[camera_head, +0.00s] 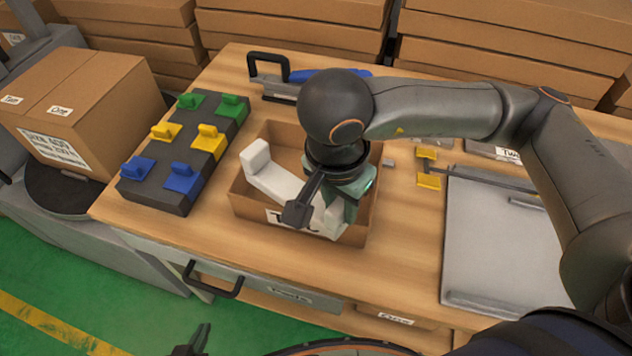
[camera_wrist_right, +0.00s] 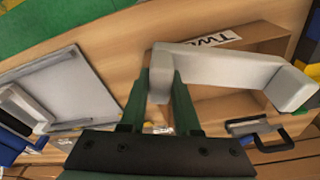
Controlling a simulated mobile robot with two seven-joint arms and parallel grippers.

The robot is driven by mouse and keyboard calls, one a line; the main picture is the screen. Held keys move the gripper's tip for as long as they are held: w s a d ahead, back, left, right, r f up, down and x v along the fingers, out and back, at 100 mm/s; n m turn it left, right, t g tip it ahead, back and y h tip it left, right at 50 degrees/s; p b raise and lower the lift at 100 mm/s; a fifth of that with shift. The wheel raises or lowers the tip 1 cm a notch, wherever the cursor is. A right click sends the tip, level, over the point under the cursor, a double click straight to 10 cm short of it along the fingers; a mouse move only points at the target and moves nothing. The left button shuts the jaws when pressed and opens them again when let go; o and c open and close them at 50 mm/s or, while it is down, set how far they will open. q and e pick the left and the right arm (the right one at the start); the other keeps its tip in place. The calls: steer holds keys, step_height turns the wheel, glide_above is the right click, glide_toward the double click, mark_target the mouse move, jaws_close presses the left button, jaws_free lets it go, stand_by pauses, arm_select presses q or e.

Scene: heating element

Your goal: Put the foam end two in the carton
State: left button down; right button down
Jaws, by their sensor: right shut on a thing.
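The white foam end (camera_head: 275,181) is a long bar with a raised block at its end. My right gripper (camera_head: 342,200) is shut on it, and the green fingers (camera_wrist_right: 160,92) grip one end of the foam (camera_wrist_right: 225,68) in the right wrist view. The open brown carton (camera_head: 243,200) stands on the table under the foam; its label, partly hidden, reads "Two" in the wrist view (camera_wrist_right: 215,40). The foam lies over the carton's opening; whether it touches the floor of the carton I cannot tell. My left gripper (camera_head: 192,342) is low at the bottom edge, away from the carton.
A dark block with green, yellow and blue pieces (camera_head: 168,150) stands left of the carton. A closed carton (camera_head: 75,105) sits on a round stand at the far left. A grey flat panel (camera_head: 500,235) lies at the right. Stacked cardboard (camera_head: 290,25) lines the back.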

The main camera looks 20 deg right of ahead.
steer(key=w+d+f, duration=0.1)
steer(key=w+f, duration=0.2)
steer(key=w+d+f+p, duration=0.1)
steer(key=w+f, duration=0.2)
steer(key=w, duration=0.1)
steer(key=w+d+f, duration=0.1)
steer(key=w+f, duration=0.1)
steer(key=w, duration=0.2)
steer(key=shift+f, duration=0.4)
step_height(320, 180, down, 3)
steer(key=shift+f+p, duration=0.1)
steer(key=shift+p, duration=0.6)
steer(key=shift+f+b, duration=0.15)
steer(key=shift+b, duration=0.15)
steer(key=c, duration=0.6)
jaws_free()
steer(key=shift+c, duration=0.2)
